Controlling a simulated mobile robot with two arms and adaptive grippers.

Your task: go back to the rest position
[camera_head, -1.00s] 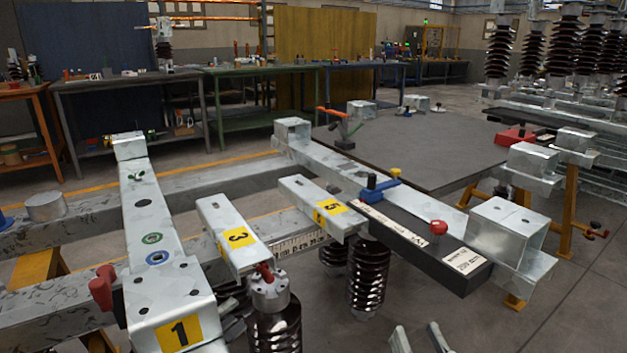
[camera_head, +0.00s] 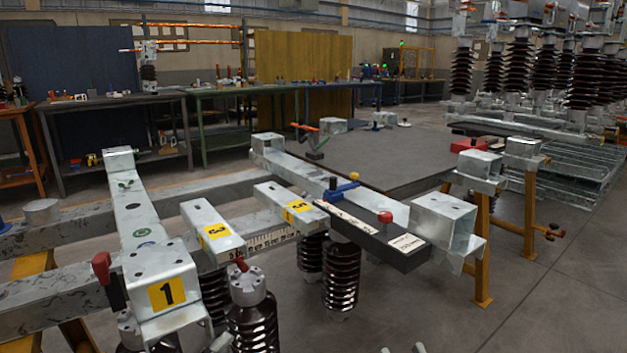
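My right gripper (camera_head: 402,349) shows only as two grey fingertips at the bottom edge, right of centre. The tips stand apart with nothing visible between them, over the floor in front of the isolator frame. The rest of it is cut off. My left gripper is not clearly in view. The isolator frame has a beam marked 1 (camera_head: 165,270), a beam marked 3 (camera_head: 212,232), and a beam marked 5 (camera_head: 292,208). A dark bar (camera_head: 385,240) with a red knob (camera_head: 385,217) and a blue clamp (camera_head: 340,190) lies along the right rail.
Brown ribbed insulators (camera_head: 340,275) hang under the frame. A dark grey table top (camera_head: 390,160) is behind it. Workbenches (camera_head: 110,103) line the back wall. Stacked insulators (camera_head: 520,70) stand at the right rear. The floor (camera_head: 545,310) at lower right is clear.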

